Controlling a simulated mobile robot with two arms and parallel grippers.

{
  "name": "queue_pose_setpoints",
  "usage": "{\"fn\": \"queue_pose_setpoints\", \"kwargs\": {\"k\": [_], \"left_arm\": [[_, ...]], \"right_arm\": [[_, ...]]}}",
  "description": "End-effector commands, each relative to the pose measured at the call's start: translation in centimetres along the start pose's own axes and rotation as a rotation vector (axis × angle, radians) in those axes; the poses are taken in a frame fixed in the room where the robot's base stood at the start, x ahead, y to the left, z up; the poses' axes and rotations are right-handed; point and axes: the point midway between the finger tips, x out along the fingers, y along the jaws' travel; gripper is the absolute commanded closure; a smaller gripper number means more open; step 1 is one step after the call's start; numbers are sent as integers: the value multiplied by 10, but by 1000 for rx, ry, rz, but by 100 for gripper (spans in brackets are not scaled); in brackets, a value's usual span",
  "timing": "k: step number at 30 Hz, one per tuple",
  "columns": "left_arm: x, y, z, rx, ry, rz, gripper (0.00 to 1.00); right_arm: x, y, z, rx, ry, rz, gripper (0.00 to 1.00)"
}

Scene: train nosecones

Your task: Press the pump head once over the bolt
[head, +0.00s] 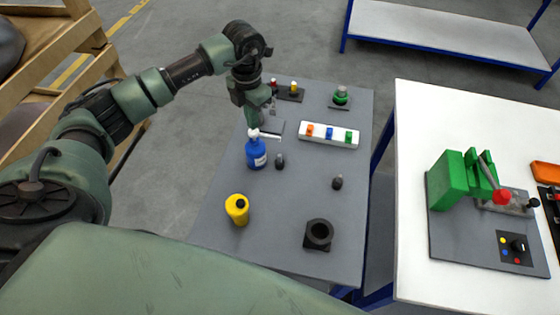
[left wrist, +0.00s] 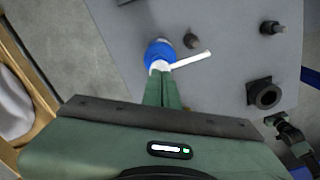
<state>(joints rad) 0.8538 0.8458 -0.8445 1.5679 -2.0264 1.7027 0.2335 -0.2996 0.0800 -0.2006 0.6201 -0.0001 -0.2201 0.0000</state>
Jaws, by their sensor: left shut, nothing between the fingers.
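A blue pump bottle (head: 257,153) with a white pump head (head: 254,134) stands upright on the grey table. Its long white nozzle points right in the head view, and it also shows in the left wrist view (left wrist: 190,60). A dark upright piece, seemingly the bolt (head: 280,162), stands beside the bottle on the nozzle side; it shows in the left wrist view too (left wrist: 191,41). My left gripper (head: 254,124) is shut and empty, pointing down at the top of the pump head. Whether the fingertips touch it I cannot tell.
A yellow bottle (head: 237,209), a black ring holder (head: 318,235) and another dark upright piece (head: 337,183) stand nearer. A white block with coloured parts (head: 329,135) and a green-topped item (head: 341,96) lie farther back. A white table (head: 415,260) with a green press (head: 450,180) is right.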

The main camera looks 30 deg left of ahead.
Motion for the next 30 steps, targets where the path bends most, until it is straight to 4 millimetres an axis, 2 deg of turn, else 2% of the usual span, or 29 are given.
{"fn": "queue_pose_setpoints", "kwargs": {"k": [8,30], "left_arm": [[4,0,0,0,0,0,100],[31,0,-1,0,2,0,100]], "right_arm": [[3,1,1,0,0,2,64],[25,1,3,1,-1,2,64]]}}
